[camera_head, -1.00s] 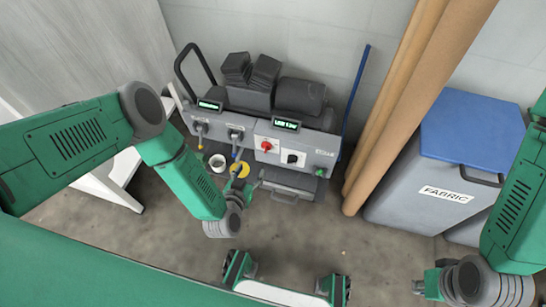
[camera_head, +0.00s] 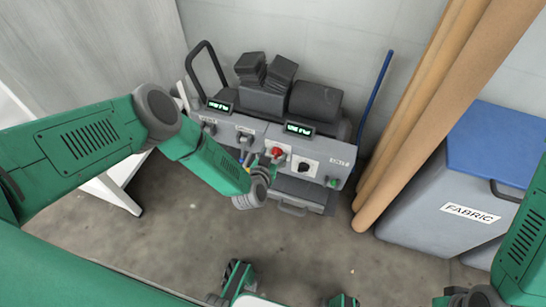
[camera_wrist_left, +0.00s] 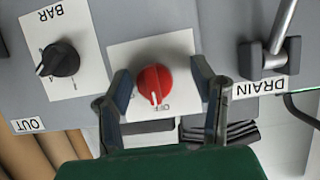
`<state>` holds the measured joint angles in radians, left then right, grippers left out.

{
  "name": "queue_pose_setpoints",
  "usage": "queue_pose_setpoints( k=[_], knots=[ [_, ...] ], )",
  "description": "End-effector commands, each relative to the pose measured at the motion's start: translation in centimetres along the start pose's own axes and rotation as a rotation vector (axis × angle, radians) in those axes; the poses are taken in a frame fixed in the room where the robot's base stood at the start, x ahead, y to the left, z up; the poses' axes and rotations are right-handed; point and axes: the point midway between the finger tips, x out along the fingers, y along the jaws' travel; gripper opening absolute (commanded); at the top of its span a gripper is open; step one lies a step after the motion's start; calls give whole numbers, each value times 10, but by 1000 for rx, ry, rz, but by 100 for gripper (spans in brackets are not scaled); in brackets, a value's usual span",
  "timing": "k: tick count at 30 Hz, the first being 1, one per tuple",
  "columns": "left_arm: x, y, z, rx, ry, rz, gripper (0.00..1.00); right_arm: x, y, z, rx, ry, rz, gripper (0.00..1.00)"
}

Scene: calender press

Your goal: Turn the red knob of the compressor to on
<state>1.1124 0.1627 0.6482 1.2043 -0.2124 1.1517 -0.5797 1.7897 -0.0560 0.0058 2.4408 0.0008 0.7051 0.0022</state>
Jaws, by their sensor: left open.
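The red knob (camera_head: 277,152) sits on a white plate on the front of the grey compressor (camera_head: 325,157). My left gripper (camera_head: 266,160) is right at it in the head view. In the left wrist view, the red knob (camera_wrist_left: 154,84) lies between the two open fingers of my left gripper (camera_wrist_left: 162,82), with a gap on each side. The knob's white mark points down in that view, near an upside-down OFF label (camera_wrist_left: 164,107). My right gripper (camera_head: 455,298) is at the bottom right edge, mostly cut off; its fingers cannot be made out.
A black BAR knob (camera_wrist_left: 60,59) is on the left and a DRAIN lever (camera_wrist_left: 270,55) on the right in the wrist view. Brown rolls (camera_head: 425,110) and a grey FABRIC bin (camera_head: 440,205) with a blue lid stand right of the compressor.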

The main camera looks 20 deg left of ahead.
Motion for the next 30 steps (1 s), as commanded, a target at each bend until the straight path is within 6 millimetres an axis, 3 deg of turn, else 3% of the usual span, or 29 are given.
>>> queue_pose_setpoints(
  k=[3, 5, 7, 8, 20, 30],
  knots=[
    [0, 2, -1, 1, 0, 1, 52, 0, 1, 0, 2, 0, 1, 0],
    [0, 2, -1, -1, 0, 2, 34, 0, 1, 0, 2, 0, 1, 0],
    [0, 1, 0, -3, 0, 4, 10, 0, 1, 0, 3, 0, 1, 0],
    [0, 1, 0, -4, 0, 5, 4, 0, 1, 0, 3, 0, 1, 0],
    [-1, 3, 2, 33, -4, -8, 4, -1, 0, 0, 1, 0, 1, 0],
    [-1, 5, 2, 238, -4, -90, 4, -4, 1, 0, 2, 0, 1, 0]
  ],
)
